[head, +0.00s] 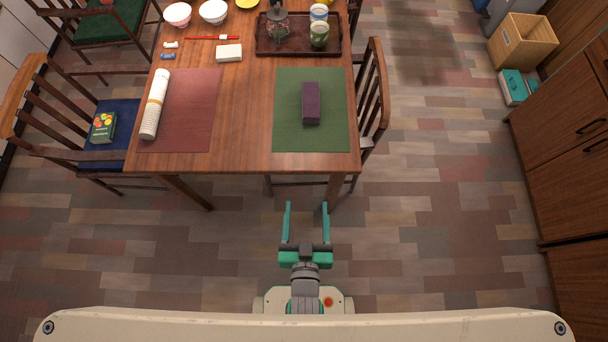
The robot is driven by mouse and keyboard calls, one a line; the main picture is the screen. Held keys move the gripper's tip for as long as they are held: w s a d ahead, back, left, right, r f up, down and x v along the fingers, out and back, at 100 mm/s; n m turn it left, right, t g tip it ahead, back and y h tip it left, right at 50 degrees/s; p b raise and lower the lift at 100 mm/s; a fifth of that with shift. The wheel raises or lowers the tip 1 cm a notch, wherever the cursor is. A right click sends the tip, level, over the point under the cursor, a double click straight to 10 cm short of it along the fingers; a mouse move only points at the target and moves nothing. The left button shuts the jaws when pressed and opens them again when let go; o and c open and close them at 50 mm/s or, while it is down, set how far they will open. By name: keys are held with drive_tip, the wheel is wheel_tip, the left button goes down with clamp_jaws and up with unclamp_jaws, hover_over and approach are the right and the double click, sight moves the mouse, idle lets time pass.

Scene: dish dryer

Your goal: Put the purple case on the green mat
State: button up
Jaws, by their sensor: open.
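The purple case (311,104) is a small dark purple box. It lies on the green mat (332,140), near its middle, with its long side pointing away from me. The green mat lies at the front right of the wooden table. My gripper (306,207) is open and empty. It is over the floor in front of the table, apart from the case and the mat.
A red mat (202,120) with a white roll (155,105) lies at the table's left. A dark tray (265,46) holding jars is behind the green mat. Chairs flank the table (247,120). Wooden cabinets (570,140) stand at the right. Floor in front is clear.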

drive_tip(key=s+r, duration=0.7)
drive_tip(key=s, duration=0.2)
drive_tip(key=shift+s+a+t, duration=0.25)
drive_tip(key=shift+a+t, duration=0.05)
